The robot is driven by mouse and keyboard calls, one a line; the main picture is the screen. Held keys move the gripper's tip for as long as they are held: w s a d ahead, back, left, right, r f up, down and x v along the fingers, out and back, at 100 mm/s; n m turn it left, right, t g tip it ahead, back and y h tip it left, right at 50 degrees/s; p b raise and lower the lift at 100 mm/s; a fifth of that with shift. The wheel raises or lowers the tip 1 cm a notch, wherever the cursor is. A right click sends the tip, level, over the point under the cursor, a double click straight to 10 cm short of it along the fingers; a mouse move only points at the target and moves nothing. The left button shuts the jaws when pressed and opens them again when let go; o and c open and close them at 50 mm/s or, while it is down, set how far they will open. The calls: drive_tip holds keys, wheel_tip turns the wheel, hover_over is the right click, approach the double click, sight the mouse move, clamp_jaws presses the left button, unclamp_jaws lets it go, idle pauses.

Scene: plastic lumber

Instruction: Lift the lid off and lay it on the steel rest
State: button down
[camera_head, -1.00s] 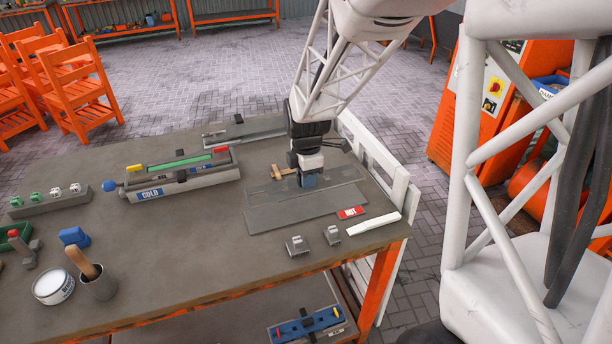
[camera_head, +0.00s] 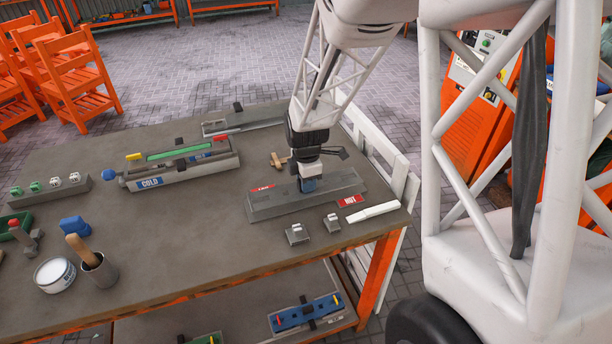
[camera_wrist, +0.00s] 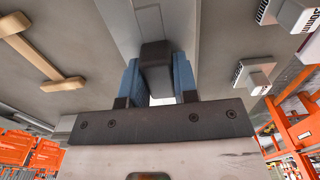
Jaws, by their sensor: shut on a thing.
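My gripper (camera_head: 308,184) points down at the right part of the table, shut on a dark knob (camera_wrist: 157,60) of the lid. The lid (camera_head: 335,185) is a long grey bar; in the wrist view it runs away from the knob between my blue finger pads. It sits low at the grey steel rest (camera_head: 275,211), which has a red HOT tag at its right and a second red tag at its left. I cannot tell whether the lid touches the rest. The mould marked COLD (camera_head: 185,180) stands at the left, with a green strip inside it.
Two small metal blocks (camera_head: 298,234) and a white bar (camera_head: 373,212) lie in front. A grey strip with a black knob (camera_head: 243,124) is at the back. A white slatted rail (camera_head: 385,165) borders the right edge.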

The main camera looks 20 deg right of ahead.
drive_tip(key=shift+f, duration=0.3)
drive_tip(key=shift+f, duration=0.65)
idle(2.3)
drive_tip(key=shift+c, duration=2.1)
unclamp_jaws()
drive_tip(key=shift+r, duration=0.15)
drive_tip(key=shift+r, duration=3.35)
